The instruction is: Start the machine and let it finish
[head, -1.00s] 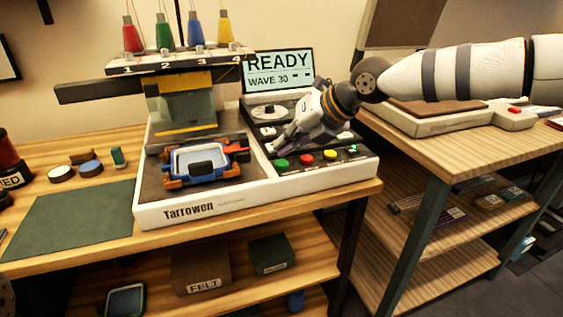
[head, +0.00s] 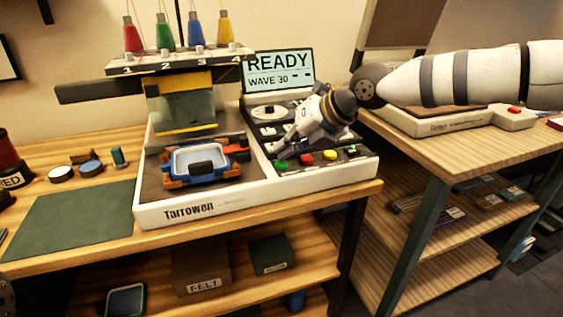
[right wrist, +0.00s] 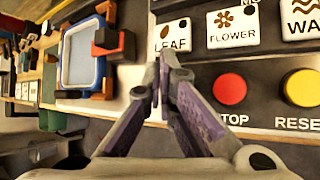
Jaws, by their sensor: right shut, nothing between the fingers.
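The Tarrowen embroidery machine (head: 250,192) stands on the wooden table, its screen (head: 279,70) reading "READY" and "WAVE 30". A blue-framed hoop with orange clamps (head: 200,162) sits under its head. On its control panel are a green button (head: 281,164), a red button (head: 306,159) and a yellow button (head: 330,154). My right gripper (head: 279,153) is shut and empty, fingertips down just above or at the green button; contact cannot be told. In the right wrist view, the red STOP button (right wrist: 230,89) and yellow RESET button (right wrist: 300,87) show beside the fingers; the green button is hidden. My left gripper is out of view.
Pattern keys such as LEAF (right wrist: 172,33) and FLOWER (right wrist: 232,28) lie close to the fingers. Thread cones (head: 164,32) stand on top of the machine. A green mat (head: 70,215) lies at left. Another table (head: 440,150) stands at right.

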